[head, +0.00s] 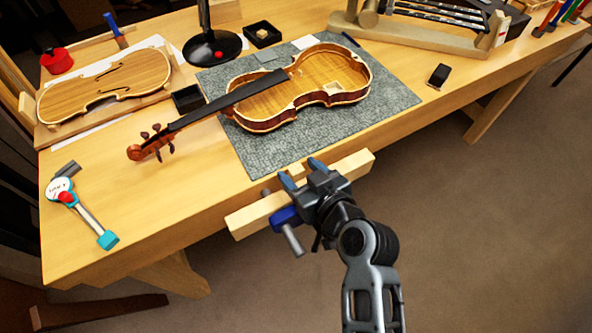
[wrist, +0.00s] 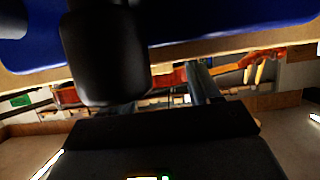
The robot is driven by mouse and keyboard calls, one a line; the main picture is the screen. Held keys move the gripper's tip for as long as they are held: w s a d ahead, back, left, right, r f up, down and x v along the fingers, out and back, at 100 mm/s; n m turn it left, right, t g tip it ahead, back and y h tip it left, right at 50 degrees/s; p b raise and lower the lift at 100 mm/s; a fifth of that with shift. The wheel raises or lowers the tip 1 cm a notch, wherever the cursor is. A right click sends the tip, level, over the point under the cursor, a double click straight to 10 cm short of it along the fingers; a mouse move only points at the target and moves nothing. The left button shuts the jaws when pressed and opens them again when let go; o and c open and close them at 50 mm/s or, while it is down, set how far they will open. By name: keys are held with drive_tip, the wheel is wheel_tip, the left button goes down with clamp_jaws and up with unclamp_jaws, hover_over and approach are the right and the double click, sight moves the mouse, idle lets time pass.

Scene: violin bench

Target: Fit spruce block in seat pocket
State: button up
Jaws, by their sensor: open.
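An open violin body (head: 275,106) lies on the grey mat with its hollow inside facing up and its neck pointing left. A small pale patch (head: 333,88) shows inside its right part; I cannot tell whether this is the seat pocket. A small black tray (head: 262,42) at the back holds a small pale piece (head: 262,33), which may be the spruce block. My gripper (head: 302,171) is open, with blue fingertips apart and nothing seen between them. It is over the bench's front edge, in front of the violin and apart from it.
A wooden vise jaw (head: 247,218) with a metal handle juts from the front edge close under my gripper. A second black tray (head: 187,98) sits left of the mat (head: 395,100). A black lamp base (head: 212,50) stands behind.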

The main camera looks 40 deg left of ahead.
drive_tip(key=c, duration=1.1)
drive_tip(key=shift+r, duration=0.15)
